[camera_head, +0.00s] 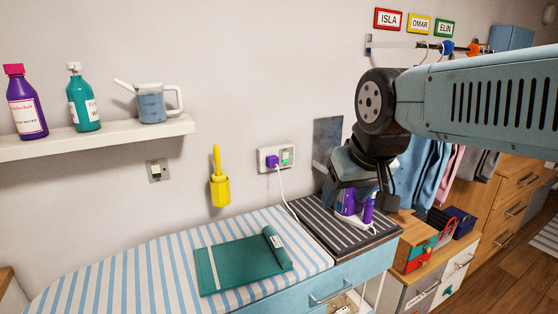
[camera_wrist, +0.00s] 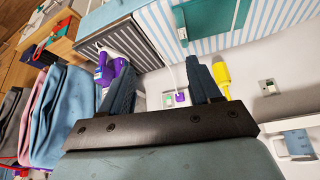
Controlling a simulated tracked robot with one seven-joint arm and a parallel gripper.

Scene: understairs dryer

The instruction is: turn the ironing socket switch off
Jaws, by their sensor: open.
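The ironing socket (camera_head: 262,161) is a white double plate on the wall above the ironing board. A purple plug with a white cord sits in its left half, and a switch with green on it (camera_head: 285,156) is at its right. In the wrist view the socket (camera_wrist: 169,101) shows between my fingers, partly hidden by my gripper's body. My gripper (camera_head: 366,188) is open and empty, to the right of the socket and apart from it. It also shows in the wrist view (camera_wrist: 157,72). The switch's exact position is too small to tell.
A purple and white iron (camera_head: 350,207) stands on a dark striped mat below my gripper. A yellow holder (camera_head: 220,190) hangs left of the socket. Another wall switch (camera_head: 158,171) is farther left. Clothes hang at right.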

